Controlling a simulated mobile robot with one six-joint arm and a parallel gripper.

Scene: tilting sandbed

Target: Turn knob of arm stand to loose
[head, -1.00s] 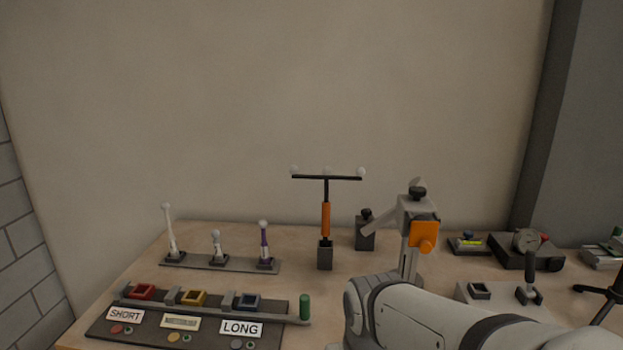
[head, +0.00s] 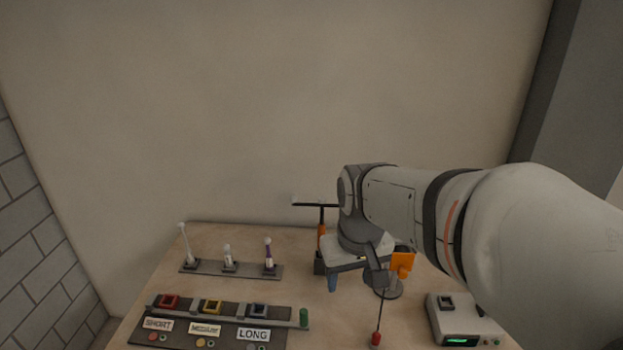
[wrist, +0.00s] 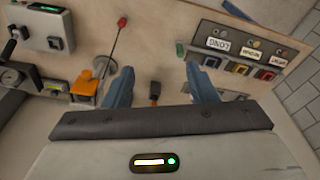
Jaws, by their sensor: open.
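The arm stand (head: 402,263) shows in the head view as an orange block, with the rest of it mostly behind my arm. In the wrist view, its orange part (wrist: 85,83) is at the left, just outside the left finger. Its knob cannot be told apart clearly, nor whether it is tight or loose. My gripper (wrist: 161,86) is open, its two blue fingers apart with nothing held between them. In the head view one blue finger shows above the table, left of the orange block; the other is hidden.
A thin rod with a red tip (head: 376,338) is close to the stand. A box with a green display (head: 465,325) is at the right. The labelled SHORT and LONG rack (head: 285,325) and a strip of upright pegs (head: 205,268) are left.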

